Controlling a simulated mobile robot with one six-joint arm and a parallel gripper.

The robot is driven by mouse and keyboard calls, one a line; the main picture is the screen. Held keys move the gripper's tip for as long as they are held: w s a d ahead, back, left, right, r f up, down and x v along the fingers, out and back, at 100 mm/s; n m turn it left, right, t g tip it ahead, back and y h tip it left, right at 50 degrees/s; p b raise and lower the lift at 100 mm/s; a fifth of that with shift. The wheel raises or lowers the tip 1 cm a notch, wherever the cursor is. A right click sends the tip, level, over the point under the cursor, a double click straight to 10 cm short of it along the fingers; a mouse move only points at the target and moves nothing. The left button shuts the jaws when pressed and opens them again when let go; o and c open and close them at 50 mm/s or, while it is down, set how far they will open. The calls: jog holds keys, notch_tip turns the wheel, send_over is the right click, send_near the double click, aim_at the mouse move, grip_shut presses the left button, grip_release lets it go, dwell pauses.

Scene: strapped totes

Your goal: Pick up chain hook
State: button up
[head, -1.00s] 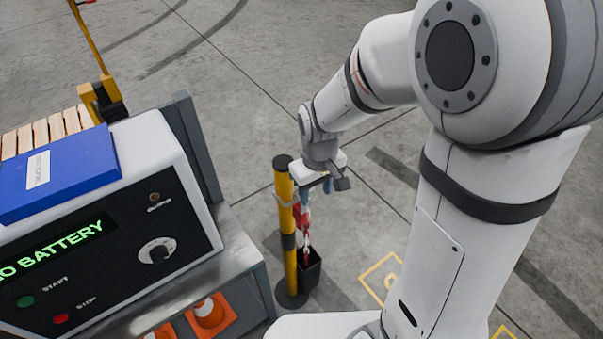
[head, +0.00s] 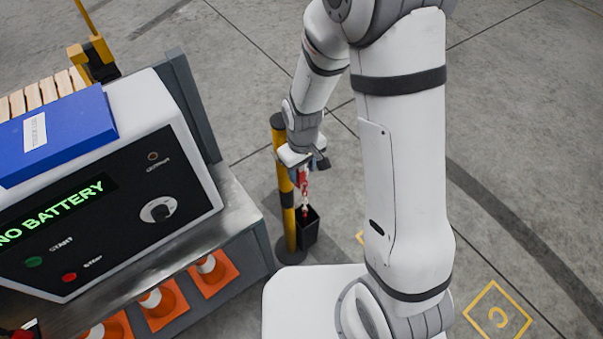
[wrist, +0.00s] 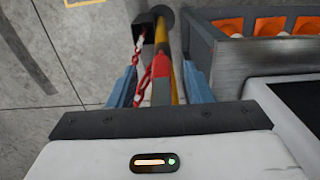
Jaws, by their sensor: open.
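The red-and-white chain (head: 304,190) hangs beside a yellow-and-black post (head: 287,195). Its lower end goes down into a small black bin (head: 308,232). In the wrist view, a red piece that looks like the chain hook (wrist: 159,67) is at the chain's upper end, beside the post. My gripper (wrist: 159,72) is open, with its blue fingers on either side of the red piece and chain. Contact cannot be made out. In the head view my gripper (head: 303,166) is at the chain's top and hides the hook.
A machine (head: 130,195) reading "NO BATTERY" stands on a metal bench at left, with a blue box (head: 55,135) on top. Orange cones (head: 165,303) sit in the bench's lower bay, close to the post. The floor to the right is clear.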

grip_shut()
dwell(0.5)
